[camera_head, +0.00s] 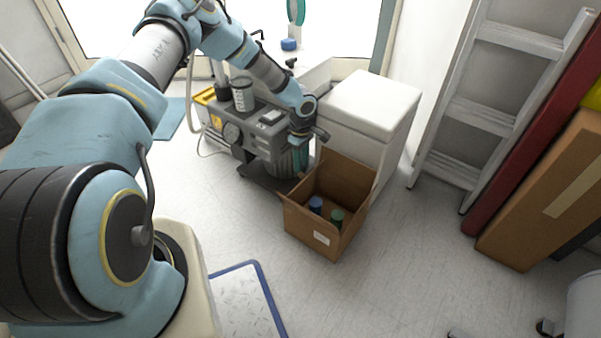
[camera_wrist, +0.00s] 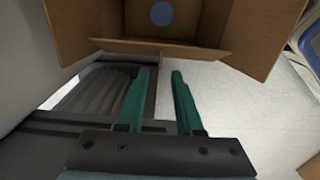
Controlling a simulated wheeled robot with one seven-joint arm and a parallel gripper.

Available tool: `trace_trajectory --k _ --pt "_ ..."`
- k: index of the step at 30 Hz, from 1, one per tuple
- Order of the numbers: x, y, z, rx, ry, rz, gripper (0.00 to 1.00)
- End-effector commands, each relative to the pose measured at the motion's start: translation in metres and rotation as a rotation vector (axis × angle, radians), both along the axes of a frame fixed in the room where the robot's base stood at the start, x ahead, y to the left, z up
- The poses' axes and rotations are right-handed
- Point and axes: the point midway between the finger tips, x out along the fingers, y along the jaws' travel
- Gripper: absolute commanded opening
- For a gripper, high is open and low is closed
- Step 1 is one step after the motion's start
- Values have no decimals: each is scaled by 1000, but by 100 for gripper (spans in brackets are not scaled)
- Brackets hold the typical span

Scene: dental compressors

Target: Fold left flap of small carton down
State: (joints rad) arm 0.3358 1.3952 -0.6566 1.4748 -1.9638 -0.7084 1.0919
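The small brown carton (camera_head: 312,239) stands open on the floor, with a blue-topped item (camera_head: 316,204) and a green-topped item (camera_head: 337,215) inside. In the head view a back flap (camera_head: 346,171) stands up. In the wrist view the carton (camera_wrist: 192,22) fills the top, with flaps spread at left (camera_wrist: 65,30) and right (camera_wrist: 268,35) and a flap seen nearly edge-on (camera_wrist: 165,49) between them. My gripper (camera_head: 300,168) points down at the carton's back left side. In the wrist view my gripper (camera_wrist: 161,72) is open and empty, its teal fingertips just short of the edge-on flap.
A grey compressor (camera_head: 255,135) stands close left of the carton, and a white cabinet (camera_head: 370,105) stands right behind it. A ladder (camera_head: 480,115) and a large cardboard box (camera_head: 545,200) lean at the right. The floor in front of the carton is clear.

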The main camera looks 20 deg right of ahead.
Motion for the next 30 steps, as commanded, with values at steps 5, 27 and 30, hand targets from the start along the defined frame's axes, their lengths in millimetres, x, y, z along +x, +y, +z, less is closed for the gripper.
trace_trajectory --k 5,27,30 --pt "0 0 -32 0 0 -1 35" --pt "0 0 -48 0 -1 0 9" --pt "0 0 -48 0 -1 0 0"
